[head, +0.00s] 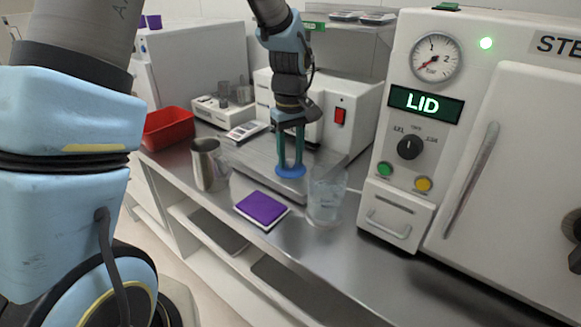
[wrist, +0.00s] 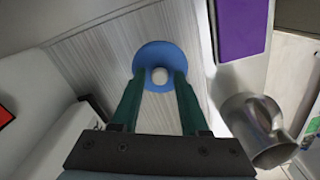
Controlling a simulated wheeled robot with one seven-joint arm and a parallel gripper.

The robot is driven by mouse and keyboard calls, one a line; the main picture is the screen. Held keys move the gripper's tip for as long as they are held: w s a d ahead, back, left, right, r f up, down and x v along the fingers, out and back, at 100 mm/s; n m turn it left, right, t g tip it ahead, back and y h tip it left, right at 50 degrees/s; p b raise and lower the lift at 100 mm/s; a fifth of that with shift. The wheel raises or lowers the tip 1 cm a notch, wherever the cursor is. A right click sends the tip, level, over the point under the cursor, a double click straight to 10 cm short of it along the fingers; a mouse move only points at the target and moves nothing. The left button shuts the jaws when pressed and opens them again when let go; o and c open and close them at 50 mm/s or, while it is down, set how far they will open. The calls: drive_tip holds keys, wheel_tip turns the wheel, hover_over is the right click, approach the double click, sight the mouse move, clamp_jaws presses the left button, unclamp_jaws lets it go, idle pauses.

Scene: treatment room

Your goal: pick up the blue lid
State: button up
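The blue lid (head: 290,172) is a flat round disc near the front edge of a grey ribbed platform. In the wrist view the lid (wrist: 159,53) shows a pale round knob (wrist: 160,76) in its middle. My gripper (head: 290,160) points down right over the lid, with its green fingers apart. In the wrist view the fingertips of my gripper (wrist: 159,78) stand on either side of the knob, with a gap on each side. Nothing is held. I cannot tell whether the fingertips touch the lid's top.
A glass beaker of clear liquid (head: 325,198) stands close right of the lid. A metal jug (head: 207,165) and a purple-topped pad (head: 261,208) are in front and left. A red bin (head: 168,129) is far left. The steriliser (head: 480,130) fills the right side, its display reading LID.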

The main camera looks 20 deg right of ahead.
clamp_jaws()
idle(0.4)
